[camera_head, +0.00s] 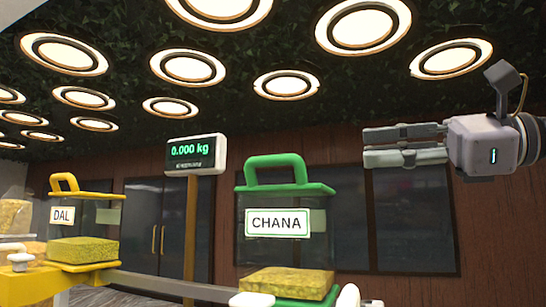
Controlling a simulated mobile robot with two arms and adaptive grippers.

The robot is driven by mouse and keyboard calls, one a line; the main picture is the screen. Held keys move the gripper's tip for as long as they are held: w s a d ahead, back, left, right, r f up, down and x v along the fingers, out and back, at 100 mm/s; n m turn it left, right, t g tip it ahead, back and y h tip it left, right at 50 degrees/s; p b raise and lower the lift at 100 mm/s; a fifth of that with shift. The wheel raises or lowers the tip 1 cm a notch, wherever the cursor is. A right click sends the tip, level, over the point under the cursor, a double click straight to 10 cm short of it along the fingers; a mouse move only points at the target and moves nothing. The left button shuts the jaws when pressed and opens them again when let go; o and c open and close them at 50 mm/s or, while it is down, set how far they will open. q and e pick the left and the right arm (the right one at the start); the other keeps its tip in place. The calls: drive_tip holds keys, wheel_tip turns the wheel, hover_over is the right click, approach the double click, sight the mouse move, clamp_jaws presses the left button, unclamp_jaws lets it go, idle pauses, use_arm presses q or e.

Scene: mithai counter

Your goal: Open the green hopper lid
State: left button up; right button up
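The green hopper lid (287,188) with its raised loop handle (275,160) lies flat on top of the clear hopper labelled CHANA (276,223), right of the picture's middle. Yellow-green crumbly food (287,281) fills the bottom of that hopper, above a green base. My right gripper (364,147) comes in from the right, above and to the right of the lid and apart from it. Its two fingers point left and lie close together, with nothing between them. My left gripper is not in view.
A yellow-lidded hopper labelled DAL (62,215) stands to the left. A scale display (196,154) reading 0.000 kg stands on a post between the hoppers. Dark cabinet doors (158,230) are behind. The space around the green handle looks clear.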

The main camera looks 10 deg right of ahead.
sight(294, 159)
drive_tip(key=p+x, duration=0.3)
drive_tip(key=x, duration=0.9)
drive_tip(key=shift+w+d+r, duration=0.1)
drive_tip(key=shift+d, duration=0.05)
drive_tip(key=p+x, duration=0.1)
drive_tip(key=x, duration=0.2)
drive_tip(key=shift+w+a, duration=0.15)
drive_tip(key=shift+a, duration=0.15)
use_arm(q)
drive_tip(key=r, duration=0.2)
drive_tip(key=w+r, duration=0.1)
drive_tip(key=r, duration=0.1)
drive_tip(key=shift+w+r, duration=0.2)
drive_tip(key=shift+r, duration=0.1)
use_arm(e)
drive_tip(key=shift+c, duration=0.3)
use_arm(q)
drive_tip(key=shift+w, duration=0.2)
use_arm(e)
clamp_jaws()
